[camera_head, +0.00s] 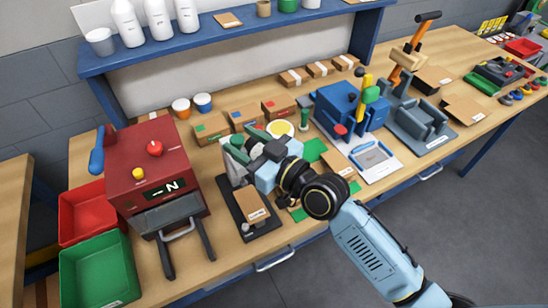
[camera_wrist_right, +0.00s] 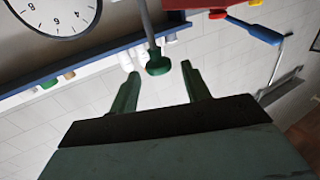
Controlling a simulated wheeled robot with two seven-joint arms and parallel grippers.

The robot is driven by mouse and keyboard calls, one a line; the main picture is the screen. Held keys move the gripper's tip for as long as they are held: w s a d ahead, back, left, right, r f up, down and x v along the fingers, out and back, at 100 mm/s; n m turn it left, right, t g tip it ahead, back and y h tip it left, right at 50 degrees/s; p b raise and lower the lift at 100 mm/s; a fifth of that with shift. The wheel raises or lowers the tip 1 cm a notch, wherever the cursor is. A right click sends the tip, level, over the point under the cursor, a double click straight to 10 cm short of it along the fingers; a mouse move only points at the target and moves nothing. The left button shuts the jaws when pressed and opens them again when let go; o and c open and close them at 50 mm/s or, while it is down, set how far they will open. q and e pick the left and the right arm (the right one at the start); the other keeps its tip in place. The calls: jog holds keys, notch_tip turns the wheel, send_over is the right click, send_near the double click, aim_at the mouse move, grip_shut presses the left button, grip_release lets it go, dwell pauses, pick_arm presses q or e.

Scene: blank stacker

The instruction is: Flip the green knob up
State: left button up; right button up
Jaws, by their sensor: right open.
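My right gripper (camera_head: 237,150) is open above the black stand (camera_head: 266,226), which carries a brown block, right of the red machine. The right wrist view shows its two dark green fingers (camera_wrist_right: 157,88) spread apart. A green knob (camera_wrist_right: 158,64) on a grey rod appears in the gap between the fingertips, with no visible contact; it points down in this upside-down picture. In the head view a bit of green shows at the fingers, but I cannot tell knob from finger there. My left gripper is not in view.
The red machine (camera_head: 158,160) with a blue lever stands left of the gripper. A blue machine (camera_head: 345,108) with another green knob (camera_head: 371,94) stands at the right. Small cartons (camera_head: 245,120) line the back below the blue shelf (camera_head: 225,42). Red and green bins are at left.

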jog(key=b+v, duration=0.1)
jog(key=v, duration=0.9)
jog(key=shift+s+d, duration=0.25)
jog(key=shift+d, duration=0.05)
